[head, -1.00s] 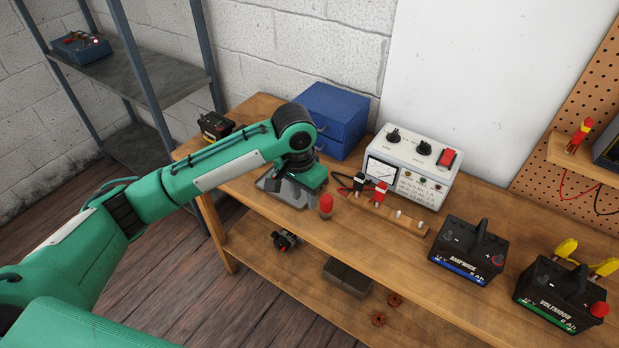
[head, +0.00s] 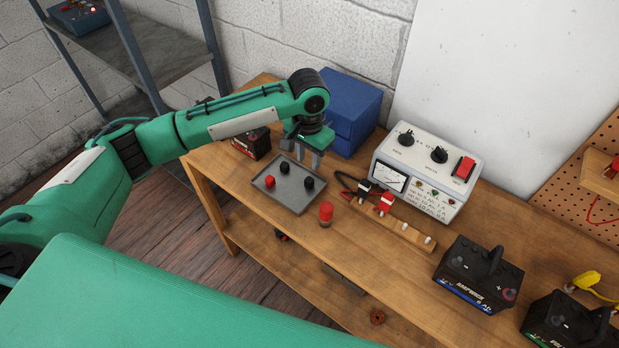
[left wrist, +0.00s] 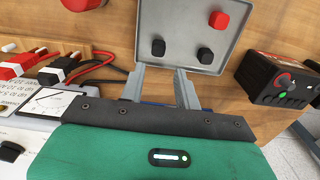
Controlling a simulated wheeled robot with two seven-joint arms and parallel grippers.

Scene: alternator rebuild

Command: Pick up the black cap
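Two black caps lie on a grey tray (head: 262,187): one nearer the back left (head: 284,167), one nearer the right (head: 308,183). In the left wrist view, they show as the left black cap (left wrist: 158,47) and the right black cap (left wrist: 205,55). A red cap (head: 270,181) lies on the same tray. My left gripper (head: 308,153) is at the tray's back edge. In the left wrist view its two fingers (left wrist: 161,71) are apart with nothing between them, near the tray's edge. My right gripper is not in view.
A wooden strip (head: 408,234) holds black and red clips beside a white meter box (head: 424,172). Bare bench lies in front of the strip.

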